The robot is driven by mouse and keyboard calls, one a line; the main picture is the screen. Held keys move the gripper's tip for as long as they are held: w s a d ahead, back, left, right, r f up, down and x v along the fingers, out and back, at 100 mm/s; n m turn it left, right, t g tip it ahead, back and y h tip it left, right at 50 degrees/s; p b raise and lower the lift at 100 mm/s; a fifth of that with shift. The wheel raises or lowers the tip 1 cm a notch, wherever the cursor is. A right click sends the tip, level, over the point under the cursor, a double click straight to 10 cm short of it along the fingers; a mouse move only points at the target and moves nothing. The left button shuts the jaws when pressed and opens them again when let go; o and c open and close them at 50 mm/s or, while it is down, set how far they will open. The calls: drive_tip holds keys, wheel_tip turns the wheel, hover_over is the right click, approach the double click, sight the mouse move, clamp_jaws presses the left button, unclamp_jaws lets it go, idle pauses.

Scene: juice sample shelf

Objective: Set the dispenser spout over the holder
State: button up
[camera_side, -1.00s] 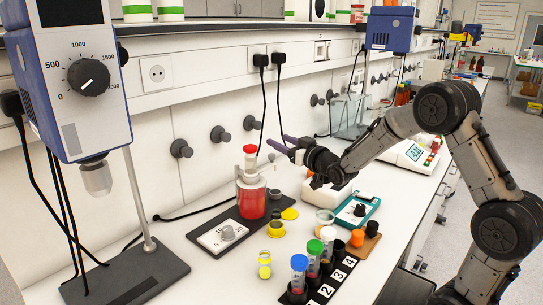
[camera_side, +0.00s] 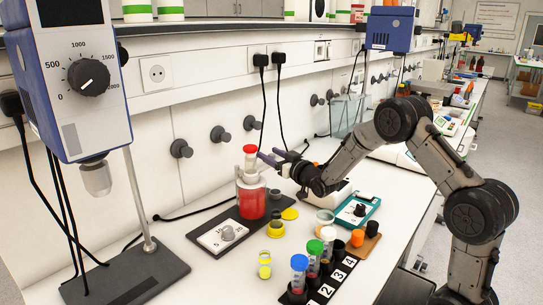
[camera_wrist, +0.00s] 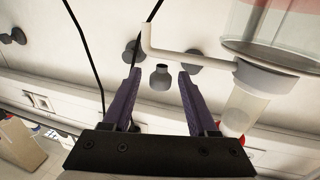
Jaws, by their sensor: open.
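The dispenser (camera_side: 252,203) is a bottle of red liquid with a white collar and a red-capped top, upright on a dark base plate. A small grey cup, perhaps the holder (camera_side: 275,194), stands right of it. My gripper (camera_side: 265,156) is open and empty, with purple fingers, right beside the dispenser's upper part. In the wrist view the dispenser appears inverted at right. Its white spout (camera_wrist: 190,59) runs left from the collar and bends at its end. The spout crosses in front of my gripper's open fingers (camera_wrist: 160,72), with no visible contact. The spout is hard to make out from the side.
A dial (camera_side: 228,233) sits on the base plate. Grey wall pegs (camera_side: 220,134) and black cables lie behind. A stirrer stand (camera_side: 140,200) is at left.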

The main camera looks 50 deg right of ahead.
clamp_jaws()
idle(1.3)
